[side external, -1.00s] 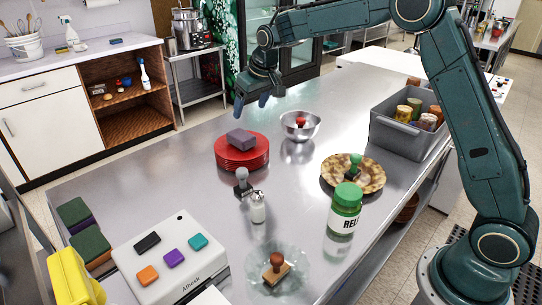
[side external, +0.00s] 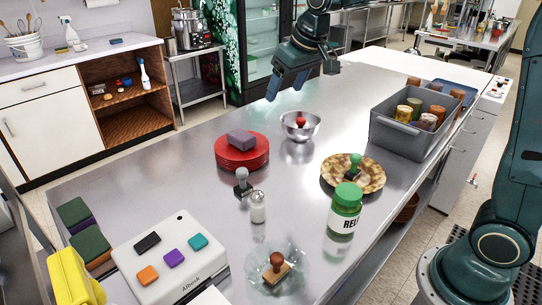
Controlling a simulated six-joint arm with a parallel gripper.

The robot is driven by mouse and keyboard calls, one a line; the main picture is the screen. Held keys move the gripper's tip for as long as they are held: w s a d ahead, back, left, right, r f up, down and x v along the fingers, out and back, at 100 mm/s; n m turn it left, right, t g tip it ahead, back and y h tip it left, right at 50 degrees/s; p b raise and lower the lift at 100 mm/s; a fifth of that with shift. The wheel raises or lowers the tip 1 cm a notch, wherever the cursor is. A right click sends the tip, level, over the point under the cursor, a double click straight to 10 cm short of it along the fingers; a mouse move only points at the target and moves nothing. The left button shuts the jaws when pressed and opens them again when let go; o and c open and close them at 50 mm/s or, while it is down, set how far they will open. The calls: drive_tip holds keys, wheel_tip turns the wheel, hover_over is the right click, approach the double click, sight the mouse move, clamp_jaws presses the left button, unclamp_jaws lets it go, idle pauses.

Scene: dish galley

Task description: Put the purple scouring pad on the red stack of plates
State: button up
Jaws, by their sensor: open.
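The purple scouring pad (side external: 241,139) lies flat on top of the red stack of plates (side external: 243,158), left of the middle of the steel table. My gripper (side external: 285,84) is open and empty. It is in the air up and to the right of the plates, apart from the pad, with its blue fingers pointing down.
A steel bowl (side external: 300,128) with a red item stands right of the plates. A stamp (side external: 242,184) and a shaker (side external: 258,207) stand in front. A patterned plate (side external: 375,178), a green-lidded jar (side external: 345,210) and a grey bin (side external: 408,135) of jars are to the right.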

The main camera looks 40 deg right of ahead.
drive_tip(key=s+f, duration=0.2)
drive_tip(key=s, duration=2.7)
drive_tip(key=shift+a+t, duration=0.25)
drive_tip(key=shift+t, duration=0.15)
